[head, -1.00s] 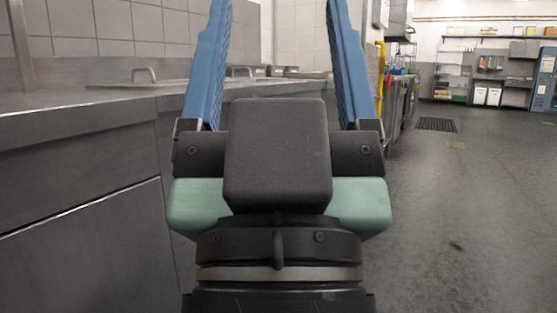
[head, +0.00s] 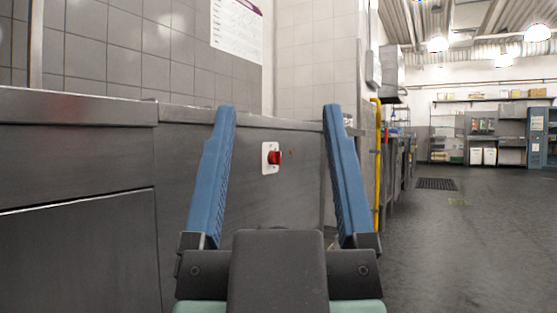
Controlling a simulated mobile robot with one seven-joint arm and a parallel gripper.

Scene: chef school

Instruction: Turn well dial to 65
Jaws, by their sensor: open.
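My gripper (head: 280,106) is open and empty in the head view, its two blue fingers pointing up and forward. No dial with readable numbers is in view. A small red knob (head: 274,157) on a white plate (head: 266,166) is fixed to the steel counter front. It shows between my fingers and lies beyond them, apart from them. Whether this knob is the well dial, I cannot tell.
The steel counter (head: 75,150) runs along the left. A white sheet (head: 236,27) hangs on the tiled wall. A yellow upright (head: 378,170) stands right of my gripper. Open floor (head: 450,250) spreads to the right, with shelving (head: 490,98) at the back.

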